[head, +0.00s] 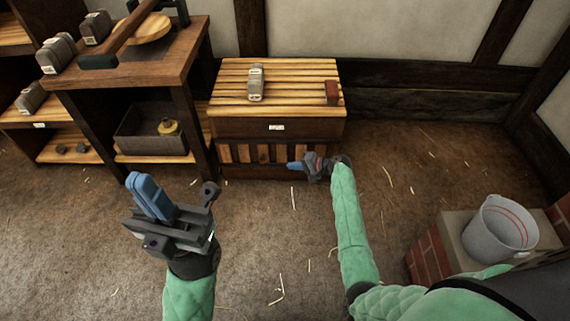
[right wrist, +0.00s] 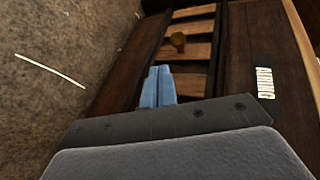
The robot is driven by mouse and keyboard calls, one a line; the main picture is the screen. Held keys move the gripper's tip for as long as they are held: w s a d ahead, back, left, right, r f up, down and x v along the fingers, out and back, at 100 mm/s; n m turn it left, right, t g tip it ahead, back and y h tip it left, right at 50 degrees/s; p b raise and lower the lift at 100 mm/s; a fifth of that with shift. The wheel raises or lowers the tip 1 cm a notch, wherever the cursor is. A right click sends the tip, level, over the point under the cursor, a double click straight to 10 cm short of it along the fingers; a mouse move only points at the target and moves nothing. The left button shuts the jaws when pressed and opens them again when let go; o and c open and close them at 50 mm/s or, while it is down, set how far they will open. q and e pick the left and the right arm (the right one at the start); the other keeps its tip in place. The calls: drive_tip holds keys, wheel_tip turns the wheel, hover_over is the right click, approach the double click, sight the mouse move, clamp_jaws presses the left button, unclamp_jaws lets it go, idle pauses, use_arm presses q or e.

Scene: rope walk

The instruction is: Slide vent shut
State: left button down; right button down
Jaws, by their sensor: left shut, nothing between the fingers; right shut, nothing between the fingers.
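The vent (head: 263,153) is a row of upright wooden slats with dark gaps, low in the front of a wooden chest. In the right wrist view the vent (right wrist: 192,52) shows pale slats, dark gaps and a small brown knob (right wrist: 178,41). My right gripper (head: 292,165) is shut and empty at the right part of the vent. Its blue fingertips (right wrist: 158,78) lie together near the slats, short of the knob in the picture; I cannot tell whether they touch. My left gripper (head: 143,190) is shut and empty, held up in front, well away from the chest.
The chest's slatted top (head: 300,82) bears a grey block (head: 256,82) and a reddish block (head: 332,92). A workbench (head: 125,78) with a grey bin (head: 140,138) below stands left. A bucket (head: 498,228) is at right. The straw-strewn floor is otherwise open.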

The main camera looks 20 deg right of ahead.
drive_tip(key=shift+p+v, duration=0.4)
drive_tip(key=shift+v, duration=1.75)
